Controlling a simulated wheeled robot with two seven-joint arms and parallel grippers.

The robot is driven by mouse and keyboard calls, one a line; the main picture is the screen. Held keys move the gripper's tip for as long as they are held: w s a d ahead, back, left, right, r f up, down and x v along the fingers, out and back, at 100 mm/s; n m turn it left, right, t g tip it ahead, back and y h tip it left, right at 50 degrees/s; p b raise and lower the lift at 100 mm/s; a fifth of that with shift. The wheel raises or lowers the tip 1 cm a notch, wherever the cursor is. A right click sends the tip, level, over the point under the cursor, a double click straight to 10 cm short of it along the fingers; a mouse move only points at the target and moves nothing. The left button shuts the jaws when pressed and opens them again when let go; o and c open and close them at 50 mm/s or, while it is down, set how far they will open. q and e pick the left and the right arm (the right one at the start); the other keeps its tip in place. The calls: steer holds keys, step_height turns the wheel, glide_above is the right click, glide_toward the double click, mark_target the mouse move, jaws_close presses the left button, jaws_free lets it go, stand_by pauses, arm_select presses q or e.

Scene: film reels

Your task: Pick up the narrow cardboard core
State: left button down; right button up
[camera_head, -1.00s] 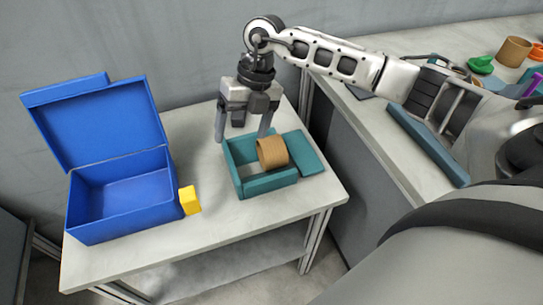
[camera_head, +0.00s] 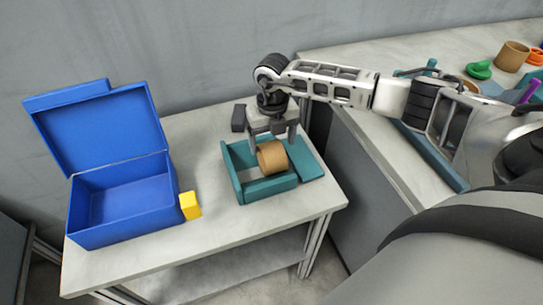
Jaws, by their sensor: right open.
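A brown cardboard core (camera_head: 272,157) lies on its side in the teal open box (camera_head: 268,190) on the small table, its round open end showing. My right gripper (camera_head: 272,138) is open and points down just above and behind this core, with one finger toward each side of it. Whether the fingers touch the core cannot be told. A second, upright cardboard core (camera_head: 512,56) stands on the bench at the right. My left gripper is not in view.
A blue box (camera_head: 122,205) with its lid open stands at the left of the table (camera_head: 215,245), a yellow block (camera_head: 190,205) against its right side. A small dark block (camera_head: 238,118) stands behind the teal box. Green and orange items lie on the right bench (camera_head: 380,50).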

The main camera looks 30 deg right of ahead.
mark_target(271, 147)
step_height(271, 147, down, 4)
steer(key=shift+a+f, duration=0.15)
steer(key=shift+f, duration=0.1)
steer(key=c, duration=1.1)
steer(key=shift+o, duration=0.2)
steer(key=shift+r, duration=0.15)
